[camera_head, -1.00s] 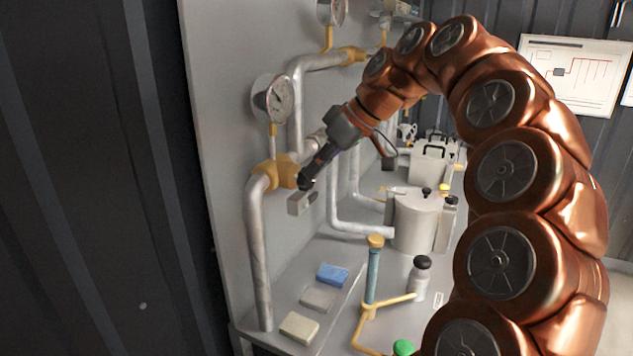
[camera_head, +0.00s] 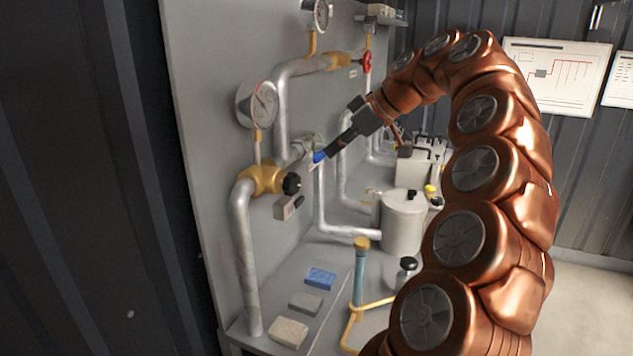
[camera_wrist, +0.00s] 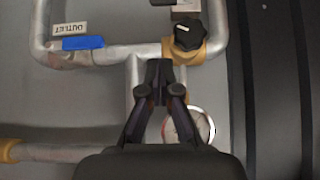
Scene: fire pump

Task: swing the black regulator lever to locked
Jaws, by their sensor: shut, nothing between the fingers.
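The black regulator lever (camera_head: 291,184) shows as a ridged black handle on the yellow valve body (camera_head: 262,180) at the left pipe. In the wrist view the black lever (camera_wrist: 188,33) has a short white mark on its face and sits beyond my fingertips, to their right. My gripper (camera_head: 332,151) is shut and empty, up and right of the lever in the head view and apart from it. In the wrist view my gripper (camera_wrist: 159,68) has its fingertips together over the pipes. I cannot tell from these frames whether the lever is locked.
A blue handle (camera_wrist: 83,43) sits on a pipe beside an upside-down label. A round gauge (camera_head: 258,104) stands above the valve. A grey block (camera_head: 287,207) juts from the panel below the lever. Sponges and a grey pot (camera_head: 402,222) are on the bench below.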

